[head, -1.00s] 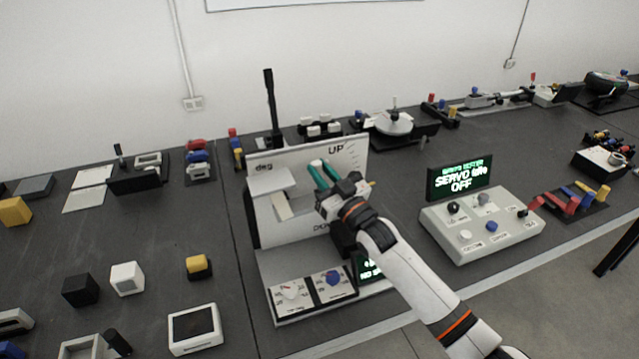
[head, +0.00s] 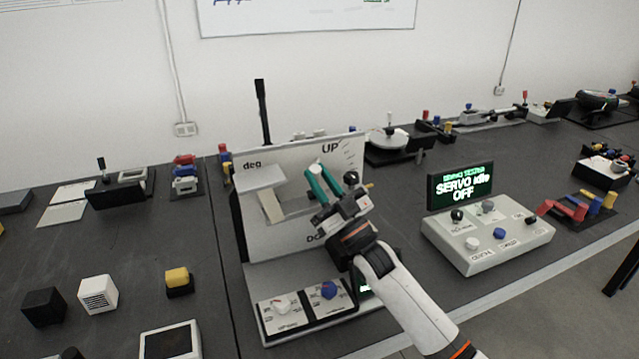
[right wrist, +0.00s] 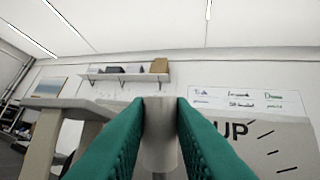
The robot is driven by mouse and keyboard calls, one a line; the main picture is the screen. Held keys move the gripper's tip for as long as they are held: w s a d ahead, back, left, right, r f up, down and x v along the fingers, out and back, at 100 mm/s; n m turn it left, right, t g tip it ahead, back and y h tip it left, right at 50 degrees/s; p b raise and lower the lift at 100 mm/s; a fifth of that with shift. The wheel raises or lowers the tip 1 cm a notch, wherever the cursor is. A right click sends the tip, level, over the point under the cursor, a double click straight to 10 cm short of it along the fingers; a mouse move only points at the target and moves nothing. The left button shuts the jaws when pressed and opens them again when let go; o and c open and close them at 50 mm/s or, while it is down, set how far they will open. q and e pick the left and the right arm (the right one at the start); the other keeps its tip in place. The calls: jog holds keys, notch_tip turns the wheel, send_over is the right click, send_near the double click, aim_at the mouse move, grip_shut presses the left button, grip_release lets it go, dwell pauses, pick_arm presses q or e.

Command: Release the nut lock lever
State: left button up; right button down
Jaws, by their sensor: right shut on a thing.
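The white upright panel (head: 330,160) with "UP" and "DO..." lettering and a tick scale stands on a grey base left of centre in the head view. My right gripper (head: 316,168) is in front of this panel, its teal fingers pointing up and left. In the right wrist view its fingers (right wrist: 160,115) are shut on a pale grey rounded piece (right wrist: 160,140), which I take to be the lever. In the head view the fingers and wrist hide most of that piece. My left gripper is not in view.
A slanted white flap (head: 262,180) juts from the panel left of my fingers. A base with knobs (head: 283,303) lies below. A control box (head: 490,245) stands to the right, its screen (head: 460,186) reading "SERVO Idle OFF". A tall black rod (head: 262,112) rises behind the panel.

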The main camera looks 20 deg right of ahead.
jog(key=c, duration=1.3)
grip_release()
jog(key=shift+o, duration=0.2)
jog(key=shift+s+d+f, duration=0.1)
jog(key=shift+s+f, duration=0.15)
jog(key=shift+f, duration=0.05)
jog(key=b+v, duration=0.2)
jog(key=v, duration=0.9)
jog(key=shift+s+b, duration=0.2)
jog(key=shift+b, duration=0.1)
jog(key=shift+f, duration=0.1)
